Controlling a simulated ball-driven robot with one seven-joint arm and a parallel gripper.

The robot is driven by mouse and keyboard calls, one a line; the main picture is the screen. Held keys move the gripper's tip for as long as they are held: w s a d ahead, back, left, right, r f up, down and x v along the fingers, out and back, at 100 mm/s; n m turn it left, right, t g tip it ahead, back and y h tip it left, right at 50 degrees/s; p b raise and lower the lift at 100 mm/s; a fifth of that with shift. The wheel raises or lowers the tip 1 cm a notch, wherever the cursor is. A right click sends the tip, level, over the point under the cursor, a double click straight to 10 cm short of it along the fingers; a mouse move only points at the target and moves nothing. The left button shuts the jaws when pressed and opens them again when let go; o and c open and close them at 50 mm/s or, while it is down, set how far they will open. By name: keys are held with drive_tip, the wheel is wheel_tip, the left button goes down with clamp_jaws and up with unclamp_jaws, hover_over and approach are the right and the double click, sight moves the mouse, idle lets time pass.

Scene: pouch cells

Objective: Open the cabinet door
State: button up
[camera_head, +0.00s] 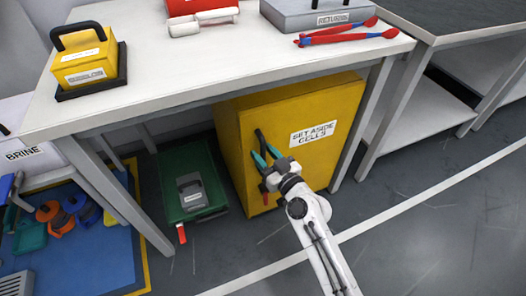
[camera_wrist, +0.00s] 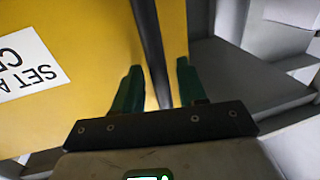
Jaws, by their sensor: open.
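The yellow cabinet (camera_head: 285,160) stands under the white table, with a white label (camera_head: 314,134) reading SET ASIDE CELLS on its front. The door looks shut. A dark upright bar handle (camera_head: 260,137) is near the door's left edge. In the wrist view, the handle (camera_wrist: 147,35) runs between the two fingers of my gripper (camera_wrist: 157,85), with yellow panel on both sides. The fingers look apart from the bar; contact cannot be told.
The white table (camera_head: 200,70) carries a yellow box (camera_head: 84,66), a grey case (camera_head: 310,14) and red-blue tongs (camera_head: 340,35). A green case (camera_head: 180,175) lies on the floor left of the cabinet. A table leg (camera_head: 361,125) stands right of it. Floor in front is mostly clear.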

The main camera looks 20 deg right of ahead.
drive_tip(key=shift+w+a, duration=0.1)
drive_tip(key=shift+w, duration=0.3)
clamp_jaws()
idle(0.4)
